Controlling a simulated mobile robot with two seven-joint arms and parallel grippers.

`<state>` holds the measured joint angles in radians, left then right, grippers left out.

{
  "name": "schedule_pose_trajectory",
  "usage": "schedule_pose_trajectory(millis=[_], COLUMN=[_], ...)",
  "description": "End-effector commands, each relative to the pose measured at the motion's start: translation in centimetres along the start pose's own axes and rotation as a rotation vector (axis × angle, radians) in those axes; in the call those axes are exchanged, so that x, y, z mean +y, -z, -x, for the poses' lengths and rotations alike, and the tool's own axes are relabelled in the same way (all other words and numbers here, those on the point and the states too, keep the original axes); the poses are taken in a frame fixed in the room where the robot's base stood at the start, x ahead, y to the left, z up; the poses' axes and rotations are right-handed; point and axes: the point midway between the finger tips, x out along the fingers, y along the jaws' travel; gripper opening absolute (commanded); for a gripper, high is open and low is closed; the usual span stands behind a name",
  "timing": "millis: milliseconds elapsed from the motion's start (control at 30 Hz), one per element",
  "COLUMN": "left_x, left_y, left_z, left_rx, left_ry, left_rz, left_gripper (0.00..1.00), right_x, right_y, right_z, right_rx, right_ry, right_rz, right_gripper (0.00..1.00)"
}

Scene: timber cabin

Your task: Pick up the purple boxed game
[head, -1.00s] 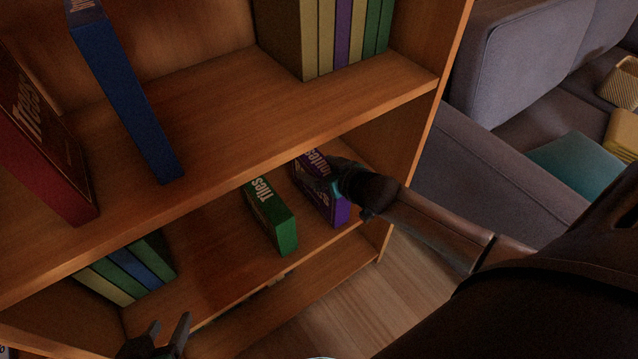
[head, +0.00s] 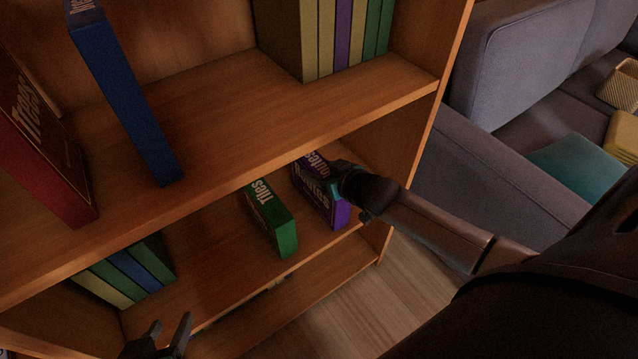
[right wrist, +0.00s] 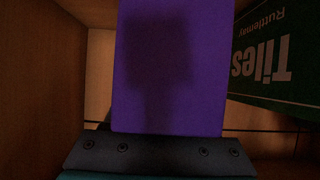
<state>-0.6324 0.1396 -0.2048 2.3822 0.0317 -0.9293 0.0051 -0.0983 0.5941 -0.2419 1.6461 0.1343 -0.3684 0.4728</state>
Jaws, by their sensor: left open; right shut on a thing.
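The purple boxed game (head: 330,207) stands on the lower shelf of the bookcase, near its right side wall. It also fills the middle of the right wrist view (right wrist: 168,70), with a dark shadow on its face. My right gripper (head: 325,181) reaches in from the right and is shut on the purple box near its upper part. Its fingertips are partly hidden in the head view. My left gripper (head: 172,338) is open and empty at the bottom left, in front of the lower shelves.
A green Tiles box (head: 272,218) stands just left of the purple box, and its side shows in the right wrist view (right wrist: 262,60). The upper shelf board (head: 250,125) lies above. Several books (head: 125,270) stand further left. A sofa (head: 480,150) is to the right.

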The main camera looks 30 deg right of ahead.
Motion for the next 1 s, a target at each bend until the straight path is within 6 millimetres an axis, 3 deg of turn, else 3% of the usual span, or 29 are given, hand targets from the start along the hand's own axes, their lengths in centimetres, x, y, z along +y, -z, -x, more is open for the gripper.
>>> schedule_pose_trajectory(millis=[33,200,1000], left_x=[0.00,0.00,-0.33], left_y=[0.00,-0.01,-0.09], left_z=[0.00,0.00,0.14], left_rx=[0.000,-0.001,-0.020], left_ry=[0.000,0.000,0.008], left_rz=[0.000,0.000,-0.001], left_gripper=[0.50,0.50,0.50], right_x=[-0.03,-0.04,-0.05], right_y=[-0.04,-0.05,0.18], right_z=[0.00,0.00,0.09], right_rx=[-0.001,-0.001,0.003], right_ry=[0.001,0.001,0.001], right_rz=[-0.001,-0.001,-0.002], right_gripper=[0.18,0.00,0.00])
